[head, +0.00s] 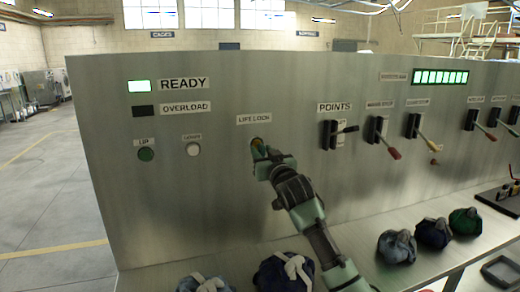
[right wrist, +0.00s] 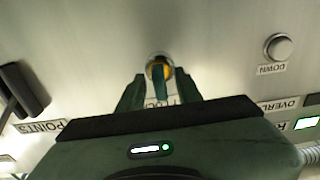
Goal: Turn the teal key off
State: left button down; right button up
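The teal key (right wrist: 159,84) sits in a round lock with a yellow face and metal rim (right wrist: 160,64) on the steel panel. In the right wrist view it lies between the two fingers of my right gripper (right wrist: 160,92), with a gap visible on either side. The gripper looks open and does not appear to touch the key. In the head view my right gripper (head: 261,160) reaches up to the lock under the LIFT LOCK label (head: 254,118) and hides most of the key. My left gripper is not in view.
The panel (head: 225,200) carries a lit READY light (head: 139,86), a dark OVERLOAD light (head: 143,111), a green UP button (head: 146,154), a pale DOWN button (head: 193,149) and the POINTS lever (head: 336,133). Several cloth bags (head: 397,247) lie on the ledge below.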

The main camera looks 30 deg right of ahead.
grip_shut()
jog(key=shift+r+n+p, duration=0.15)
jog(key=shift+n+p, duration=0.35)
jog(key=shift+n, duration=0.2)
jog(key=shift+n+p, duration=0.4)
jog(key=shift+n, duration=0.9)
